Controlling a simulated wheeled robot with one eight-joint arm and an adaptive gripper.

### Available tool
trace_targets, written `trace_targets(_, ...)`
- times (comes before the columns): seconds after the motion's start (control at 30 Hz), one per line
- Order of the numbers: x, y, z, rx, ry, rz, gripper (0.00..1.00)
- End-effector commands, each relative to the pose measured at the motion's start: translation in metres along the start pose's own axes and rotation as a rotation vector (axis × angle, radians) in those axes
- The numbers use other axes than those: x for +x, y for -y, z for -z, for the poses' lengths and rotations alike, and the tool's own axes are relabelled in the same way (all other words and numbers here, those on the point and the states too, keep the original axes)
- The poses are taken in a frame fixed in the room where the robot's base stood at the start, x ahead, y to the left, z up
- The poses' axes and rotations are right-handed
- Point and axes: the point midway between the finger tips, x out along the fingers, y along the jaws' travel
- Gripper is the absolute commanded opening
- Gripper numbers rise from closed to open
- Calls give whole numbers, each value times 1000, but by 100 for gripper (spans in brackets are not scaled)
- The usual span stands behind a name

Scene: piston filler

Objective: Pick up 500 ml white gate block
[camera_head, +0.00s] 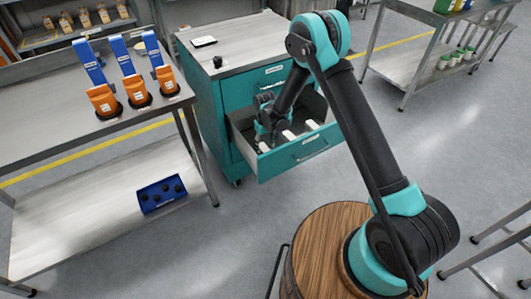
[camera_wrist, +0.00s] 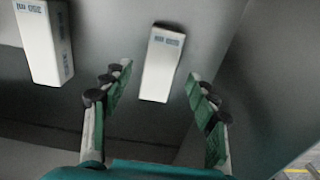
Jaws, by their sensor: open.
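My gripper (camera_head: 277,137) reaches down into the open drawer (camera_head: 300,153) of the teal cabinet. In the wrist view my gripper (camera_wrist: 159,72) is open, with its green-padded fingers apart and nothing between the pads held. A white block (camera_wrist: 161,62) with small blue print at its far end lies ahead, centred between the fingertips. A second white block (camera_wrist: 44,42), also with blue print, lies to the left, outside the left finger. In the head view white blocks show at the drawer's front (camera_head: 288,135) and right (camera_head: 312,125).
The drawer's walls stand close around my gripper. A steel table (camera_head: 60,99) on the left holds orange and blue pieces, with a blue tray (camera_head: 161,194) on its lower shelf. A cart (camera_head: 405,67) stands at the back right. Open floor lies in front of the drawer.

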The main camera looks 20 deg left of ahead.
Motion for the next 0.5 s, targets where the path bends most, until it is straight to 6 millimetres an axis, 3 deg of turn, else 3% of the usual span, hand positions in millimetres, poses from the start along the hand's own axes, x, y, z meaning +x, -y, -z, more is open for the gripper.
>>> trace_targets(0.2,29,-1,-2,0,0,0,59)
trace_targets(0.5,35,-1,-3,0,0,0,59)
